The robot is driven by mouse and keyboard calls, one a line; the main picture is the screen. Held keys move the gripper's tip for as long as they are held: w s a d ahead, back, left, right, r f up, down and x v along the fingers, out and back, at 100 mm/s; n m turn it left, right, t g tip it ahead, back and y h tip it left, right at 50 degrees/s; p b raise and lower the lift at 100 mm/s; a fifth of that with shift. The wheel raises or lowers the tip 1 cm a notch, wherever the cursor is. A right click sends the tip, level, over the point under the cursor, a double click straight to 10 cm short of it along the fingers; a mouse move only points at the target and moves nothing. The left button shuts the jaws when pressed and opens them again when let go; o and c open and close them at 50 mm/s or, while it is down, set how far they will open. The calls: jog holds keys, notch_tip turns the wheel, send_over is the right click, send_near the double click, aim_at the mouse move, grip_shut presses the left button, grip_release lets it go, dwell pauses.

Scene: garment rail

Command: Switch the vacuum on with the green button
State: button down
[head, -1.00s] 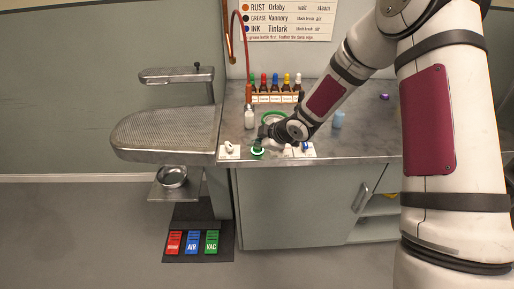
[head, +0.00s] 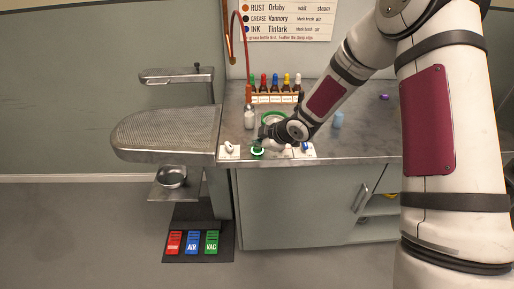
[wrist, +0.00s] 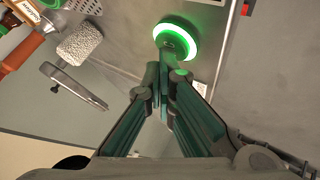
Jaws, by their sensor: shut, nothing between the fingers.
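The green button (wrist: 180,38) sits on the worktop near its front edge, with a bright, glowing pale-green ring around it in the wrist view. In the head view the button (head: 257,153) is small and partly covered by my gripper (head: 261,143). My gripper (wrist: 168,70) is shut and empty, with its fingertips together over the near side of the button. Whether the tips touch it or hover just above it I cannot tell. The vacuum itself I cannot make out.
A white switch (head: 229,151) stands left of the button, and a control with a blue part (head: 306,148) to its right. Several dropper bottles stand in a rack (head: 274,99) behind. Floor pedals include a green one marked VAC (head: 212,242).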

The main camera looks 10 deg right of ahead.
aim_at(258, 151)
jog(key=shift+r+p, duration=1.85)
jog(key=shift+r, duration=1.2)
jog(key=s+d+r+m+h, duration=0.4)
jog(key=s+d+r, duration=0.2)
jog(key=s+r, duration=0.3)
jog(key=s+d+r+m+h, duration=0.35)
jog(key=s+d+r, duration=0.35)
jog(key=r, duration=0.5)
jog(key=s+a+r+m+g+y, duration=0.1)
jog(key=s+m, duration=0.3)
jog(key=s, duration=0.8)
jog(key=s+a+r+m+g+y, duration=0.1)
jog(key=s+m, duration=0.3)
jog(key=s, duration=0.9)
jog(key=shift+s+a+r+m, duration=0.15)
jog(key=shift+a+r+m, duration=0.2)
jog(key=shift+r, duration=0.55)
